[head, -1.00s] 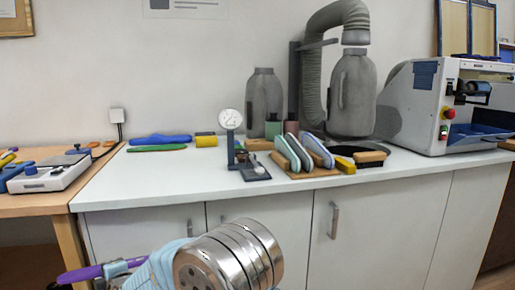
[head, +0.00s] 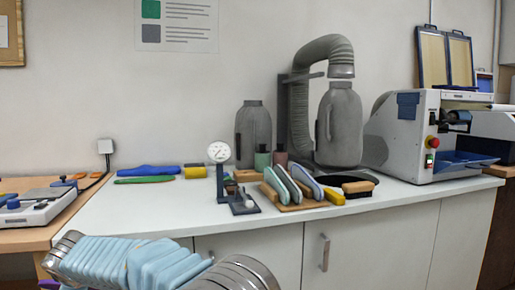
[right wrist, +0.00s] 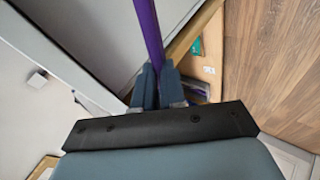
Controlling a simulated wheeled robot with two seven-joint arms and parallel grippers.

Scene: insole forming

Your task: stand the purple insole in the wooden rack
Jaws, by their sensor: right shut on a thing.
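The purple insole (right wrist: 147,35) shows edge-on in the right wrist view as a long thin purple strip. My right gripper (right wrist: 155,88) is shut on it near its lower end, and the strip extends away from the fingers. The wooden rack (head: 303,206) stands on the white counter in the head view, right of the dial gauge. Several teal and pale blue insoles (head: 278,187) stand tilted in it. The right gripper is hidden in the head view, where only my silver and light-blue arm shows at the lower left. My left gripper is not in view.
A dial gauge (head: 219,153) stands just left of the rack. A brush (head: 358,188) and a yellow block (head: 334,196) lie right of it. Grey bottles and a hose stand behind, and a white machine (head: 405,135) at right. The left-centre counter (head: 150,207) is clear.

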